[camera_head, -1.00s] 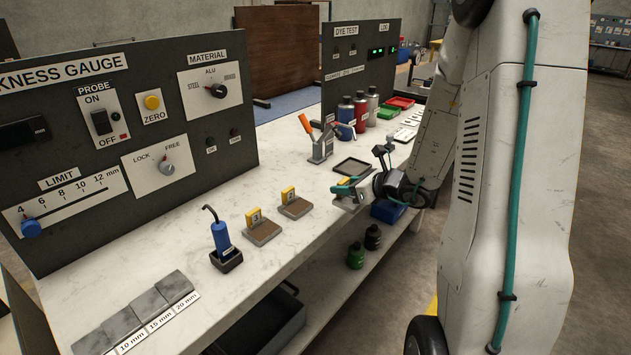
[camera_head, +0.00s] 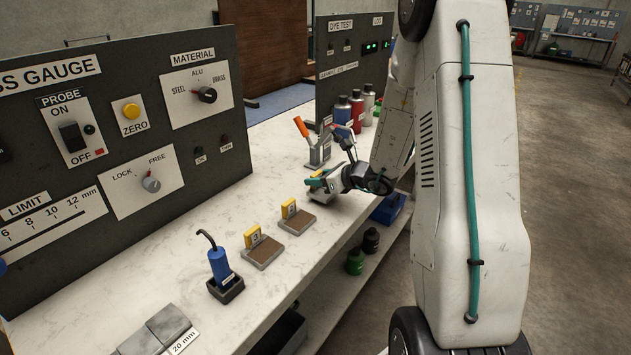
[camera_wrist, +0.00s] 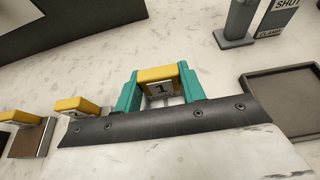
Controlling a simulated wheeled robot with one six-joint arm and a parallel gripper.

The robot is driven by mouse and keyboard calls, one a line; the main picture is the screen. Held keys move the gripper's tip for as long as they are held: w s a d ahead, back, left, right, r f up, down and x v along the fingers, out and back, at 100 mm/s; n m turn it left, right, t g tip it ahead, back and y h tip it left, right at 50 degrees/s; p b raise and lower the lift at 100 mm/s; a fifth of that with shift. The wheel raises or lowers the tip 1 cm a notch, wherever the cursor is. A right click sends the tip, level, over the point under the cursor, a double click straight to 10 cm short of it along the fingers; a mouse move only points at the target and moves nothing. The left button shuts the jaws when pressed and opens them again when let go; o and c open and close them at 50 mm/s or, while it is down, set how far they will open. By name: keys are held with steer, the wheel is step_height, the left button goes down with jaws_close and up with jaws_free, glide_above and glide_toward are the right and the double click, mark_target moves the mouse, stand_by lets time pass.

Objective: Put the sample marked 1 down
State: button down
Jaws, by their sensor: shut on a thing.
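My gripper (camera_wrist: 160,90) has teal fingers closed on the sample marked 1 (camera_wrist: 159,88), a yellow block with a white number label. In the head view my gripper (camera_head: 318,182) is over the bench, just beyond the sample marked 2 (camera_head: 289,209); the held sample is mostly hidden there. The wrist view shows the bench below the fingers; I cannot tell whether the held sample touches it. The samples marked 2 and 3 (camera_head: 252,237) have yellow blocks and stand on brown-topped bases on the bench.
A dark empty tray (camera_wrist: 285,98) lies right of my gripper in the wrist view. A clamp with an orange handle (camera_head: 302,127) stands behind it. A blue probe (camera_head: 220,266) sits in a black holder. Bottles (camera_head: 357,112) stand farther back.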

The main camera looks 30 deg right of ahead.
steer(key=shift+s+d+f, duration=0.15)
steer(key=shift+s+f, duration=0.05)
steer(key=shift+f, duration=0.25)
steer(key=shift+w+f, duration=0.1)
steer(key=shift+f, duration=0.2)
steer(key=c, duration=0.8)
jaws_free()
steer(key=shift+f, duration=0.15)
steer(key=shift+c, duration=0.2)
